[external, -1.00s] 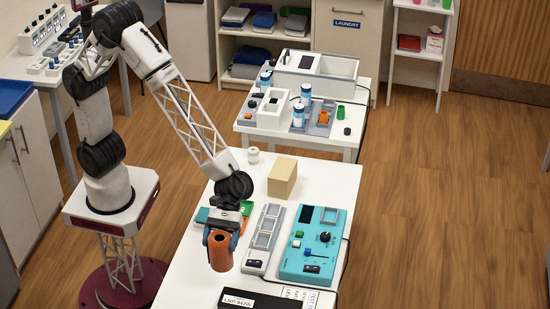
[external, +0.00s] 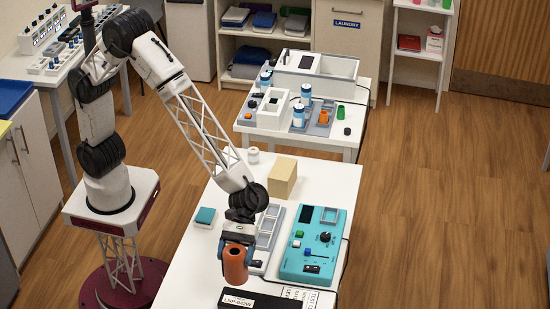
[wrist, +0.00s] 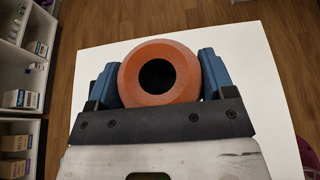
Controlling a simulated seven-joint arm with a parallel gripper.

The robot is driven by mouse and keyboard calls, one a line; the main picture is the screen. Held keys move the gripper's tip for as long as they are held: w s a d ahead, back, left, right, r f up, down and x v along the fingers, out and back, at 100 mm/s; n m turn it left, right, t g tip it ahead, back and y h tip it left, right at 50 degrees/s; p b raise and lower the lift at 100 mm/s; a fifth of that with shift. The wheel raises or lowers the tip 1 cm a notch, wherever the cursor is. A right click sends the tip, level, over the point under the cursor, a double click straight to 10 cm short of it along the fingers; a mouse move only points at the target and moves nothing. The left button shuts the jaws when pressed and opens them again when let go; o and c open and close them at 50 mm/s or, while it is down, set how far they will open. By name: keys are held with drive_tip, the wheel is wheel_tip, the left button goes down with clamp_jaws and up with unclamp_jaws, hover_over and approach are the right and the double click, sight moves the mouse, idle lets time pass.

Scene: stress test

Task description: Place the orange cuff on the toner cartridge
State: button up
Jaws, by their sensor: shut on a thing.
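The orange cuff (external: 236,265) is a short hollow cylinder, held in my gripper (external: 236,254) above the near part of the white table. In the wrist view the cuff (wrist: 160,72) shows its round dark hole between the two blue fingers of my gripper (wrist: 160,80), which press on its sides. The black box with white labels (external: 262,300) at the near table edge, just right of and below the cuff in the external view, may be the toner cartridge. It is cut off by the picture's lower edge. The cuff appears apart from it.
A teal device (external: 312,245) with knobs and a grey tray (external: 268,228) lie right of my gripper. A tan block (external: 282,177), a small white roll (external: 254,155) and a teal-topped pad (external: 205,216) stand farther back. The left front of the white table (external: 190,275) is clear.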

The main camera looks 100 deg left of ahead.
drive_tip(key=w+d, duration=0.5)
drive_tip(key=w, duration=0.3)
drive_tip(key=shift+f, duration=0.4)
drive_tip(key=shift+d, duration=0.1)
drive_tip(key=shift+f, duration=1.75)
drive_tip(key=shift+f, duration=0.5)
drive_tip(key=o, duration=1)
drive_tip(key=v, duration=1.2)
drive_tip(key=shift+r, duration=0.45)
